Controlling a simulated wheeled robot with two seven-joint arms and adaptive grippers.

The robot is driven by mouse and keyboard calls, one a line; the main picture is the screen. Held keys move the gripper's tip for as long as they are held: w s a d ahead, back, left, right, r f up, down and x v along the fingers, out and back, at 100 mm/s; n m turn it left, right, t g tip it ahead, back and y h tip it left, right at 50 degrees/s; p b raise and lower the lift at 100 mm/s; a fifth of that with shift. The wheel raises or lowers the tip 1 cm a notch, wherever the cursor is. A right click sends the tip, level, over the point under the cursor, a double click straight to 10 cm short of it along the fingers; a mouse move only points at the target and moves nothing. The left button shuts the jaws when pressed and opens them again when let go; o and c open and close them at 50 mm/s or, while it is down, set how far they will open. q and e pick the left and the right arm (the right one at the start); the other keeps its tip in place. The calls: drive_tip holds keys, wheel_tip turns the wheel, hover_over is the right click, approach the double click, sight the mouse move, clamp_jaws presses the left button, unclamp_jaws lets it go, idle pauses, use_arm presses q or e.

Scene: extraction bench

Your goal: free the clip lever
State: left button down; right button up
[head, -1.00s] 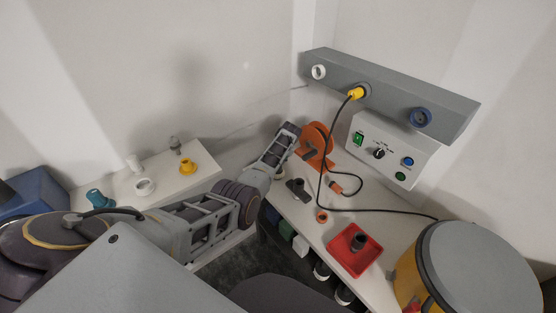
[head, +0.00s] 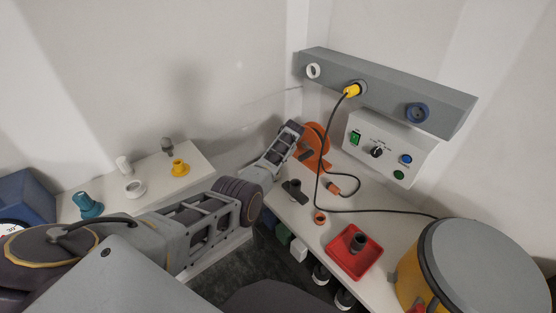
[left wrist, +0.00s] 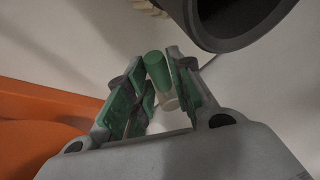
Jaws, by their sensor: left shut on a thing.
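My left arm reaches in from the left in the head view, and its wrist end is beside the orange reel (head: 316,139) at the back of the bench. The jaws are mostly hidden there. In the left wrist view my left gripper (left wrist: 160,88) has its green-padded fingers close on both sides of a short green-ended peg (left wrist: 156,66) with a pale lower part. It is shut on this peg, which may be the clip lever; I cannot tell for sure. The orange reel fills the left of that view (left wrist: 40,110). My right gripper is not in view.
A dark round tube mouth (left wrist: 235,35) is close above the fingers. A black cable runs from a yellow plug (head: 352,90) across the bench. A control box (head: 385,150), dark T-shaped piece (head: 295,192), red tray (head: 340,263) and yellow drum (head: 410,275) stand nearby.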

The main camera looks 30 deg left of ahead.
use_arm(q)
drive_tip(key=c, duration=1.3)
unclamp_jaws()
drive_tip(key=shift+d, duration=0.1)
drive_tip(key=shift+o, duration=0.2)
drive_tip(key=shift+r, duration=0.1)
drive_tip(key=v, duration=1.1)
drive_tip(key=shift+d+r, duration=0.2)
drive_tip(key=shift+r, duration=0.15)
drive_tip(key=shift+s, duration=0.1)
